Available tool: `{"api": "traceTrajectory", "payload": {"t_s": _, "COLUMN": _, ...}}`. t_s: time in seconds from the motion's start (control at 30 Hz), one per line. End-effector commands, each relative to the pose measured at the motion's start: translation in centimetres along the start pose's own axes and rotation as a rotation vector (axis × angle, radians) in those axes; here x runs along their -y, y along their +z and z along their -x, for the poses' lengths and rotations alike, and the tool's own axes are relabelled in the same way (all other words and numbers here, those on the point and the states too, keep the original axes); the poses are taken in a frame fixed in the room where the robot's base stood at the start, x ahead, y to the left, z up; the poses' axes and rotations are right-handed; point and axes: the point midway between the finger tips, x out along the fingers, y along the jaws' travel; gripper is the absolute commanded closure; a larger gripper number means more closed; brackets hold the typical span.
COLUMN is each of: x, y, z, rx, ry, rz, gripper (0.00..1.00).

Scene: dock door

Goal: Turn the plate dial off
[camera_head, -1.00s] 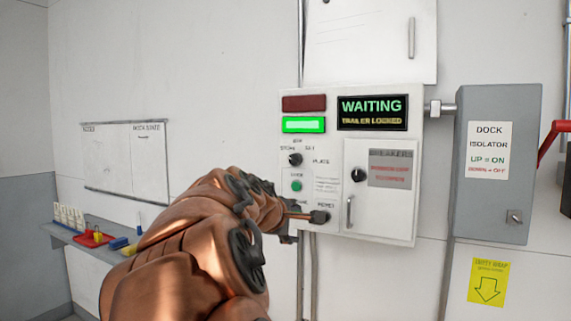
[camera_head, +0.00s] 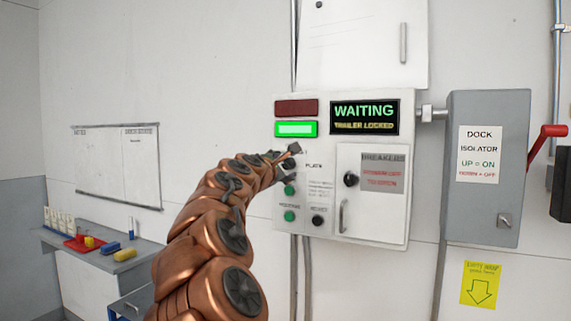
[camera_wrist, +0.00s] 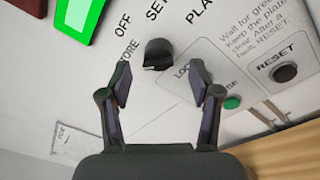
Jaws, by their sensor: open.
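The plate dial (camera_wrist: 158,52) is a small black knob on the white control panel (camera_head: 383,235), with OFF, SET, STORE and PLATE lettered around it. In the wrist view it stands just beyond and between my gripper's fingertips (camera_wrist: 161,80), which are spread apart, empty and not touching it. Which mark the dial points to I cannot tell. In the head view my gripper (camera_head: 292,165) is at the left edge of the panel and partly covers the dial. The panel display (camera_head: 364,117) reads WAITING, TRAILER LOCKED, and the green lamp (camera_head: 296,129) is lit.
Below the dial are green buttons (camera_head: 289,216) and a black RESET knob (camera_head: 318,221). A breaker door with its own black knob (camera_head: 351,179) is to the right, then a grey isolator box (camera_head: 488,215) with a red lever (camera_head: 545,143). A shelf (camera_head: 105,260) holds small items at left.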

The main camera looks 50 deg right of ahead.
Motion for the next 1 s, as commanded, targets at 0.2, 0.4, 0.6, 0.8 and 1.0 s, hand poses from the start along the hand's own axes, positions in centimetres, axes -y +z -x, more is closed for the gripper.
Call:
{"api": "traceTrajectory", "payload": {"t_s": 0.2, "x": -0.2, "y": 0.0, "z": -2.3, "rx": -0.001, "ry": 0.002, "rz": 0.0, "gripper": 0.37}}
{"api": "traceTrajectory", "payload": {"t_s": 0.4, "x": 0.0, "y": 0.0, "z": -3.2, "rx": -0.001, "ry": 0.0, "rz": -0.001, "gripper": 0.37}}
{"api": "traceTrajectory", "payload": {"t_s": 0.6, "x": 0.0, "y": 0.0, "z": -3.3, "rx": -0.001, "ry": 0.001, "rz": -0.001, "gripper": 0.37}}
{"api": "traceTrajectory", "payload": {"t_s": 0.8, "x": 0.0, "y": 0.0, "z": -3.3, "rx": -0.001, "ry": 0.001, "rz": -0.001, "gripper": 0.47}}
{"api": "traceTrajectory", "payload": {"t_s": 1.0, "x": -0.1, "y": 0.0, "z": -3.3, "rx": -0.001, "ry": 0.001, "rz": -0.002, "gripper": 0.68}}
